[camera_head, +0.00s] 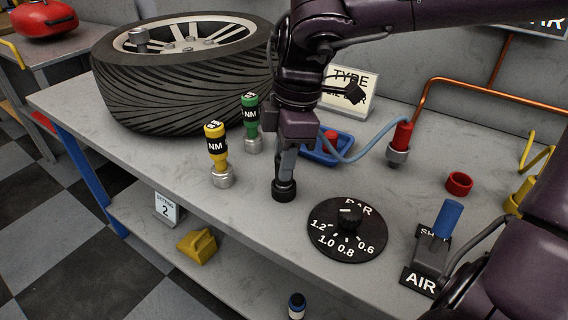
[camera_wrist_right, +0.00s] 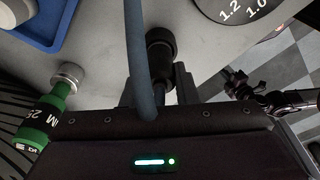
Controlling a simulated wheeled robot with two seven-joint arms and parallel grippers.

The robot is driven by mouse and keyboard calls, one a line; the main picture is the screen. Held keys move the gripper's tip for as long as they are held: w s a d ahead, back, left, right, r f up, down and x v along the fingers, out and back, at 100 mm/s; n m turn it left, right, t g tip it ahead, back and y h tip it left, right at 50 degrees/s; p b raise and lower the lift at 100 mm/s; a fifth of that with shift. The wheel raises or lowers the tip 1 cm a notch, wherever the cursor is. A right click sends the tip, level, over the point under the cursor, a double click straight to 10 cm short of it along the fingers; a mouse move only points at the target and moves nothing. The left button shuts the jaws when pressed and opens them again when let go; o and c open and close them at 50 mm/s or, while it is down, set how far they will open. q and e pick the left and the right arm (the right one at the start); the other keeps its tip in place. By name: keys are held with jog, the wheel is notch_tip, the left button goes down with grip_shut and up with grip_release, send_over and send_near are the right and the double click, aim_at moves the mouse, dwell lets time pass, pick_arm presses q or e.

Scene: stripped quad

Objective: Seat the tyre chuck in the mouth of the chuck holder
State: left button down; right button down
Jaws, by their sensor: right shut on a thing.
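My right gripper (camera_head: 288,155) points down over the front middle of the bench. It is shut on the tyre chuck, whose round black head (camera_head: 284,190) shows below the fingers, upright and close to the bench top; I cannot tell whether it touches. The black head also shows beyond the fingers in the right wrist view (camera_wrist_right: 160,55), with the blue hose in front. I cannot tell for certain which thing is the chuck holder; a red ring (camera_head: 459,183) lies farther right on the bench. A dark jointed part of mine, perhaps the left gripper (camera_wrist_right: 237,82), shows small in the right wrist view.
Yellow (camera_head: 215,143) and green (camera_head: 250,117) torque tools stand left of the gripper, before the tyre (camera_head: 180,90). A blue tray (camera_head: 328,150) sits behind. The BAR dial (camera_head: 347,230) and AIR switch (camera_head: 432,250) are to the right. The blue hose (camera_head: 367,150) runs to a red coupling (camera_head: 402,137).

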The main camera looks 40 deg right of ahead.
pick_arm(q)
jog(key=shift+w+d, duration=0.1)
pick_arm(e)
jog(key=shift+f, duration=0.3)
jog(key=shift+f, duration=0.15)
jog(key=c, duration=1.1)
grip_release()
jog(key=shift+c, duration=0.2)
pick_arm(q)
jog(key=shift+d, duration=0.1)
pick_arm(e)
jog(key=shift+r, duration=0.35)
pick_arm(q)
jog(key=shift+n+g+y, duration=0.3)
jog(key=shift+g+y, duration=0.2)
jog(key=shift+g, duration=0.4)
jog(key=a+p, duration=0.1)
jog(key=s+a+r+p, duration=0.1)
jog(key=a+p, duration=0.1)
jog(key=a, duration=0.1)
jog(key=shift+s+r, duration=0.15)
jog(key=shift+s, duration=0.2)
pick_arm(e)
notch_tip(320, 180, up, 12)
jog(key=d, duration=0.1)
jog(key=shift+s+d+f, duration=0.25)
jog(key=shift+s+d, duration=0.05)
jog(key=shift+s, duration=0.05)
pick_arm(q)
jog(key=shift+d, duration=0.1)
